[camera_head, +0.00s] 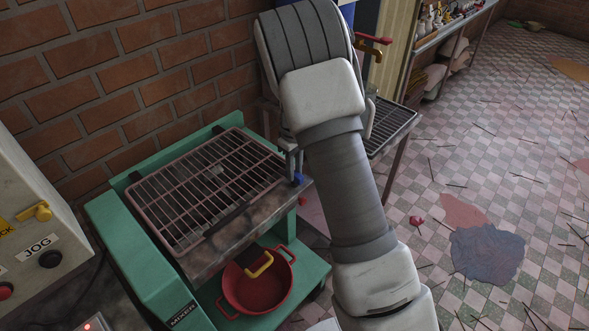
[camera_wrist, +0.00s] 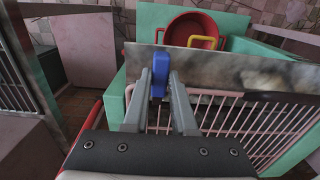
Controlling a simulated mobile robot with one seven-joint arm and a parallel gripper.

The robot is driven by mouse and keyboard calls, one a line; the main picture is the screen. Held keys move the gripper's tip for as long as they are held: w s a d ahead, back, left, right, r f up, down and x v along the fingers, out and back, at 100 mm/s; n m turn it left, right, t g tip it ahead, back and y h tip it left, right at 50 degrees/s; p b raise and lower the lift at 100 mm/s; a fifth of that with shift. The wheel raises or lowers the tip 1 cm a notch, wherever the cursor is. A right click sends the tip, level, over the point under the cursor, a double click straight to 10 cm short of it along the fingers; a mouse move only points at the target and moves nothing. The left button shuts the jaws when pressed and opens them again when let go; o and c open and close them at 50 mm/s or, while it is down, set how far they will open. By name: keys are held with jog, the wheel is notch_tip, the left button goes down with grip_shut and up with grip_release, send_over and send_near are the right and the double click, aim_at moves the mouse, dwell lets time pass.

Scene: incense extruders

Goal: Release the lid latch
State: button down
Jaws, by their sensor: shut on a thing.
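The lid is a pinkish barred grille (camera_head: 181,207) lying flat on top of the green mixer (camera_head: 140,262); its bars also show in the wrist view (camera_wrist: 236,118). A small blue latch handle (camera_head: 298,179) sits at the lid's right-hand corner, beside the stained metal front plate (camera_head: 228,237). In the wrist view the blue handle (camera_wrist: 160,68) stands between the fingertips. My gripper (camera_wrist: 161,83) is shut on this blue handle. My arm hides much of the gripper in the head view.
A red pot (camera_head: 262,289) stands on the mixer's lower shelf, below a yellow handle (camera_head: 259,265). A control box with a JOG knob (camera_head: 50,259) is at left. Another grated stand (camera_head: 392,124) is behind my arm. Brick wall closes the back; the tiled floor at right is mostly open.

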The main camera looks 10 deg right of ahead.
jog(key=shift+m, duration=0.4)
jog(key=m, duration=0.3)
jog(key=shift+m, duration=0.4)
jog(key=m, duration=0.4)
jog(key=shift+m+p, duration=0.3)
jog(key=shift+p, duration=0.1)
jog(key=m, duration=0.4)
jog(key=shift+p, duration=0.4)
jog(key=m, duration=0.4)
jog(key=shift+m+p, duration=0.3)
jog(key=shift+p, duration=0.05)
jog(key=c, duration=0.7)
grip_release()
